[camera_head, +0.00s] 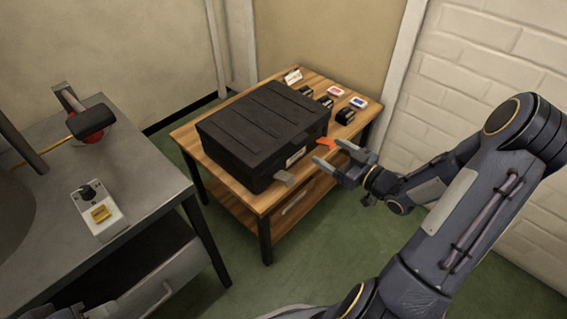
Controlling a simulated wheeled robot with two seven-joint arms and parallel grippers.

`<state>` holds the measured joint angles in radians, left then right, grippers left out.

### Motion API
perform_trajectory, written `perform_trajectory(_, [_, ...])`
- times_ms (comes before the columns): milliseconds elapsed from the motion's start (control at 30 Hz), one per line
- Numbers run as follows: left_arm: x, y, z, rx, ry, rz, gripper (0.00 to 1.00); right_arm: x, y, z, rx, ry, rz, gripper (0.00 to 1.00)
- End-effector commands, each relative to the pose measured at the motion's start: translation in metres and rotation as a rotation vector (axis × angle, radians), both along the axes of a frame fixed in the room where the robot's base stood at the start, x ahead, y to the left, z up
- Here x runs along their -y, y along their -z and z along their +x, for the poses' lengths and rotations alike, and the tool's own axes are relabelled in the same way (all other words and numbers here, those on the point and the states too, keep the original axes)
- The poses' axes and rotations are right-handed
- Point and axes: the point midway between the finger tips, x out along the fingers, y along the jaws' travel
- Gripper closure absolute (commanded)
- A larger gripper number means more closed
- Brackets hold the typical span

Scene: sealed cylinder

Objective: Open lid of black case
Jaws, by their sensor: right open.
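The black case (255,125) sits on the wooden table, with its ribbed lid (262,115) down and shut. A small grey tab (284,178) sticks out at the case's front, near the lower edge. A pale label (296,157) is on the front side. My right gripper (329,153) is open and empty, just right of the case's front right corner. Its fingers point left toward the case and appear apart from it. My left gripper cannot be made out.
The wooden table (186,136) also holds several small dark blocks (345,116), red and blue cards (357,102), and an orange item (325,141) near my right gripper. Green floor lies between.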

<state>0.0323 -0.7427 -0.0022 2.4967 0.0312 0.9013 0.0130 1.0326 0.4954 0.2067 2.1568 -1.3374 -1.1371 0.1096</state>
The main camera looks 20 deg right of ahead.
Motion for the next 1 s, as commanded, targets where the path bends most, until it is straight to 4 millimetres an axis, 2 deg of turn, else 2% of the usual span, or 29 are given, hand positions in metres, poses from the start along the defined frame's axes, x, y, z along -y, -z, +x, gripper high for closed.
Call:
perform_trajectory(33, [0.0, 0.011, 0.0, 0.0, 0.0, 0.0, 0.64, 0.0, 0.013, -0.003, 0.023, -0.013, 0.023, 0.24])
perform_trajectory(167, [0.0, 0.014, 0.0, 0.001, 0.0, 0.0, 0.64, -0.003, 0.014, -0.003, 0.055, -0.034, 0.045, 0.24])
perform_trajectory(500, [0.0, 0.029, 0.0, 0.001, 0.0, 0.0, 0.64, -0.023, 0.013, 0.044, 0.056, -0.035, 0.045, 0.24])
perform_trajectory(700, [0.0, 0.034, 0.0, 0.0, 0.0, 0.0, 0.64, -0.031, 0.012, 0.062, 0.054, -0.034, 0.045, 0.24])
perform_trajectory(1000, [0.0, 0.034, 0.0, 0.0, 0.0, 0.0, 0.64, -0.032, 0.011, 0.066, 0.053, -0.032, 0.045, 0.24])
